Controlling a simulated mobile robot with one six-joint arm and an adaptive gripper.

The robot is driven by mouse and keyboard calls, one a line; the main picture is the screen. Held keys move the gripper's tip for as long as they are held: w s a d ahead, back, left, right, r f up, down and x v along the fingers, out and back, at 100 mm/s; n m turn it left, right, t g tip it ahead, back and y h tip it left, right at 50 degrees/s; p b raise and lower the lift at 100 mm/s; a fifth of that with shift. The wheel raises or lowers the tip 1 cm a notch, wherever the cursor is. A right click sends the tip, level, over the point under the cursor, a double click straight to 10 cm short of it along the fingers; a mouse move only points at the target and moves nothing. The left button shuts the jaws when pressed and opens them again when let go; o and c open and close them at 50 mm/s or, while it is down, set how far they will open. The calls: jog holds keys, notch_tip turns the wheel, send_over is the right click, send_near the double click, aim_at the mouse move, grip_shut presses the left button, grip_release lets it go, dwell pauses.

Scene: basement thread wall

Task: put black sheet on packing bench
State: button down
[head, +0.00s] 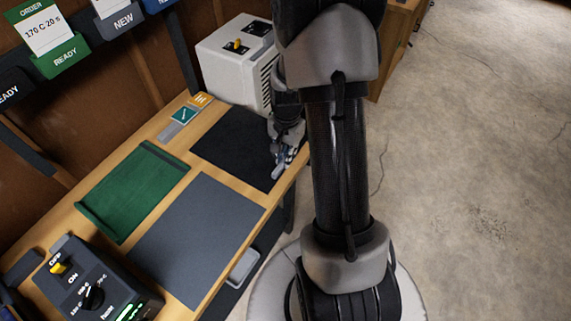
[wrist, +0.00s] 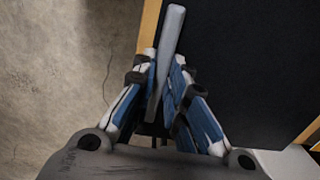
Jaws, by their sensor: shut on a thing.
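A flat black sheet (head: 232,142) lies on the far part of the wooden packing bench (head: 178,145), close to its front edge. It fills much of the wrist view (wrist: 255,70). My gripper (head: 280,163) is low over the sheet's right side, by the bench's front edge. In the wrist view my gripper (wrist: 160,90) is shut around a light grey bar (wrist: 172,35), which reaches forward past the fingertips beside the sheet's edge. I cannot tell whether the bar is fixed to the sheet or to the bench. My arm hides part of the bench's far end.
A grey mat (head: 200,235) and a green piece with raised edges (head: 135,190) lie nearer on the bench. A dark control box (head: 95,285) sits at the near end. A white machine (head: 235,65) stands behind the sheet. The concrete floor (head: 460,150) at right is clear.

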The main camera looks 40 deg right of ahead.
jog(key=shift+f+b, duration=0.65)
jog(key=shift+f, duration=1.4)
jog(key=c, duration=1.6)
grip_release()
notch_tip(320, 180, up, 12)
jog(key=p, duration=0.4)
jog(key=shift+p, duration=0.4)
jog(key=a+r+n+t, duration=0.1)
jog(key=a+r+n, duration=0.4)
jog(key=r, duration=0.5)
jog(key=s+a+r+n+t, duration=0.3)
jog(key=s+a+r+n, duration=0.6)
jog(key=s+a+r, duration=0.3)
jog(key=s+a, duration=0.2)
jog(key=s, duration=0.1)
jog(key=shift+s+t, duration=0.15)
jog(key=shift+t, duration=0.15)
